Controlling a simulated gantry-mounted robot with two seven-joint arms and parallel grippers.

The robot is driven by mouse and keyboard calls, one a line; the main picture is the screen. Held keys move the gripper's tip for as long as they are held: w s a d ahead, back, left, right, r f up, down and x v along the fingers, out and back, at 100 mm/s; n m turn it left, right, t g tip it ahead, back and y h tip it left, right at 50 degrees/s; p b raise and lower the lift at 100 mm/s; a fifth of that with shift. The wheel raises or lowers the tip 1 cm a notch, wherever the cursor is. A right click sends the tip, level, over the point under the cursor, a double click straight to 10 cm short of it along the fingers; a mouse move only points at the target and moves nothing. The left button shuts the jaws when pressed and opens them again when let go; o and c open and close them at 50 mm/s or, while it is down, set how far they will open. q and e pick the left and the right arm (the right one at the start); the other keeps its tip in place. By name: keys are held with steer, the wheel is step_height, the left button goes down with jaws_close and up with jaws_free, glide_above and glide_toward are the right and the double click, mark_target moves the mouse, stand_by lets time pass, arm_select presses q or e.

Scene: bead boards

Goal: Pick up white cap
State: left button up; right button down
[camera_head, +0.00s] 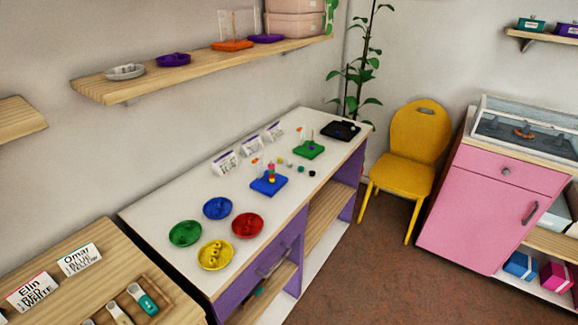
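Neither of my grippers is in view. I cannot make out a white cap for certain. Several small coloured pieces (298,172) lie loose on the white table, too small to tell apart well. A blue board (269,184) with upright pegs carries a stack of coloured beads. A green board (309,150) with pegs stands behind it. Green (185,234), blue (217,208), red (247,225) and yellow (215,255) round dishes sit nearer the front, with small pieces in them.
White cards (225,163) stand along the table's back, and a black tray (341,131) sits at its far end. A wooden desk (100,235) at lower left holds name cards and a tray. A shelf (195,68) hangs above; a yellow chair (405,155) stands right.

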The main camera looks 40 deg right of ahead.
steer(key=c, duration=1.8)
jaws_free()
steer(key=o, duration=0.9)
